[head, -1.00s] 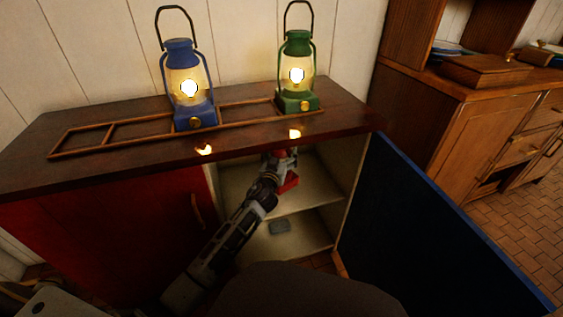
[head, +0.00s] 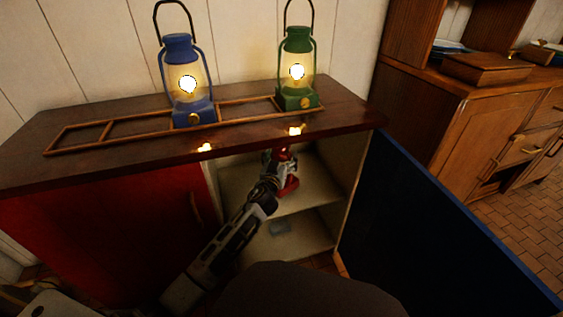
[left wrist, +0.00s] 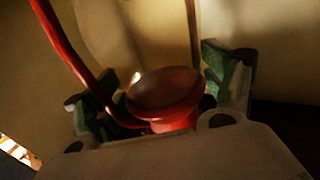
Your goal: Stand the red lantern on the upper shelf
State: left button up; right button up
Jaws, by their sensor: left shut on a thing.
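The red lantern (head: 289,186) is inside the open cabinet, at the level of the upper shelf (head: 315,192). Its red base shows below my left gripper (head: 277,164); its upper part is mostly hidden by the gripper and the cabinet top. In the left wrist view, the green-padded fingers are on both sides of the lantern's round red cap (left wrist: 165,95), with its red bail on the left. The left gripper is shut on the lantern. The base is at or just above the shelf; I cannot tell whether it touches. My right gripper is not in view.
A blue lantern (head: 187,85) and a green lantern (head: 297,72) stand lit in a wooden rack (head: 75,142) on the cabinet top (head: 345,108). The blue door (head: 430,225) hangs open at right; the red door (head: 110,235) is shut.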

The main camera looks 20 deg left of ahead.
pick_arm(q)
jog(key=shift+f, duration=0.35)
jog(key=shift+b, duration=0.3)
jog(key=o, duration=2)
jog(key=shift+f, duration=0.2)
jog(key=shift+r, duration=0.1)
jog(key=shift+s, duration=0.15)
jog(key=s+p, duration=0.2)
jog(key=s, duration=0.9)
jog(key=shift+s+d, duration=0.15)
jog(key=shift+s, duration=0.2)
